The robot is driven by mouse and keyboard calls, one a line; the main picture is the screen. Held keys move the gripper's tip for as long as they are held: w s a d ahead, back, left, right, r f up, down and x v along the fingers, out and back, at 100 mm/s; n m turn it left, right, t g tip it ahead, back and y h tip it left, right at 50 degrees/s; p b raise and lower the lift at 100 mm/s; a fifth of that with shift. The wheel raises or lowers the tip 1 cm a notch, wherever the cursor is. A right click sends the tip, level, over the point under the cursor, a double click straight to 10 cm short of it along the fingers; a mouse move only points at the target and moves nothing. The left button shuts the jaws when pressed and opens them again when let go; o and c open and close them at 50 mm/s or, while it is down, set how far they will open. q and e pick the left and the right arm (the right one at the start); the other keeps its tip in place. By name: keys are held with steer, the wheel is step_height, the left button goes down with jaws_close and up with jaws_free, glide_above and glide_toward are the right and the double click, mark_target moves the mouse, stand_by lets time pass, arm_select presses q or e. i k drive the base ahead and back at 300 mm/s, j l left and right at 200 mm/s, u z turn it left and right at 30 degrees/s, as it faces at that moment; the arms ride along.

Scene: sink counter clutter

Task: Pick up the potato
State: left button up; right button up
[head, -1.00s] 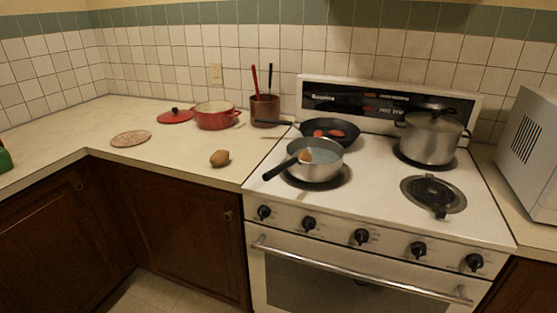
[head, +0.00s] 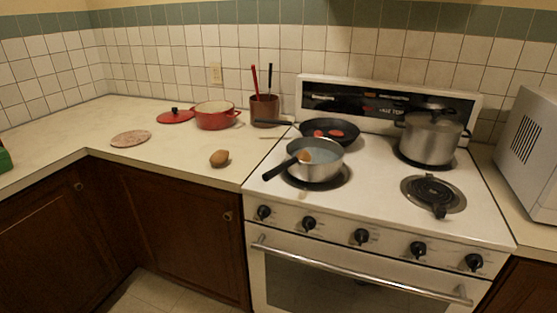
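A brown, rounded potato (head: 219,158) lies on the light countertop (head: 190,175) near its front edge, left of the stove. Nothing touches it. A similar brown piece (head: 304,156) shows inside the saucepan (head: 316,170) on the stove's front left burner; I cannot tell for sure what it is. Neither of my grippers is in the head view.
A red pot (head: 216,117), its red lid (head: 176,116), a utensil holder (head: 265,110) and a round trivet (head: 131,138) stand on the counter. The stove holds a frying pan (head: 329,131) and a steel pot (head: 432,140). The counter around the potato is clear.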

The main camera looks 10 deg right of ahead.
mark_target(219, 158)
steer(key=j+z, duration=0.1)
steer(key=z, duration=0.35)
steer(key=i+j+z, duration=0.1)
steer(key=z, duration=0.3)
steer(key=j+z, duration=0.3)
steer(key=j, duration=0.2)
steer(key=j+z, duration=0.3)
steer(key=j, duration=0.15)
